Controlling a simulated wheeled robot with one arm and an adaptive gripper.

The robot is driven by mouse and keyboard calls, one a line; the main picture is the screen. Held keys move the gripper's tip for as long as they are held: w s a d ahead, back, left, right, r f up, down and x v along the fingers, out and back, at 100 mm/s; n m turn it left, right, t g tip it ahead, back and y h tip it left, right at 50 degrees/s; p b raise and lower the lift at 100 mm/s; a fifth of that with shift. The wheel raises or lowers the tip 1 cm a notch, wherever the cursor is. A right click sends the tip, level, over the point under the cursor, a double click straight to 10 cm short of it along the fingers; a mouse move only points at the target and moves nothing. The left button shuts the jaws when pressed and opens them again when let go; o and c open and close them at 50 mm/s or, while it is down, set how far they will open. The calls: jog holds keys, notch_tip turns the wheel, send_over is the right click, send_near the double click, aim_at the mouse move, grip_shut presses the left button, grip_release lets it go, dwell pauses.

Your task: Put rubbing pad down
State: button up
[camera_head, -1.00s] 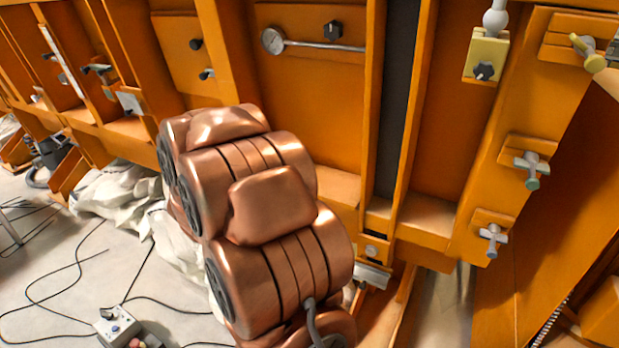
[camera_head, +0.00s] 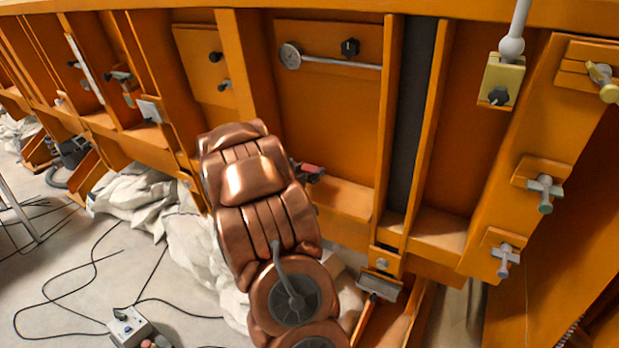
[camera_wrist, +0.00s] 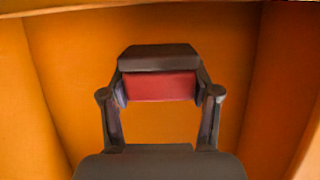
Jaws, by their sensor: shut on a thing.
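The rubbing pad (camera_wrist: 160,87) is a block with a red face and a dark grey part along its top edge in the wrist view. My gripper (camera_wrist: 159,92) is shut on it, with one finger at each side. In the head view the pad (camera_head: 313,170) is a small red and dark piece just right of my copper arm, in front of an orange bay. My arm hides most of the gripper there. I cannot tell whether the pad touches the ledge (camera_head: 345,194) below.
Orange upright ribs (camera_head: 393,120) divide the bays. A round-ended rod (camera_head: 330,62) and black knob (camera_head: 350,47) sit above the pad. Clamps (camera_head: 545,190) stand at right. White sheeting (camera_head: 130,195), cables and a control box (camera_head: 128,327) lie on the floor at left.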

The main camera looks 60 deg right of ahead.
jog(key=shift+w+d, duration=0.15)
jog(key=shift+d, duration=0.2)
jog(key=shift+f+p, duration=0.3)
jog(key=shift+f, duration=1.5)
jog(key=shift+f, duration=0.1)
jog(key=shift+f, duration=0.1)
jog(key=o, duration=1.2)
jog(key=shift+c, duration=0.2)
jog(key=shift+r, duration=0.25)
jog(key=b+v, duration=0.1)
jog(key=v, duration=1.1)
jog(key=shift+b, duration=0.3)
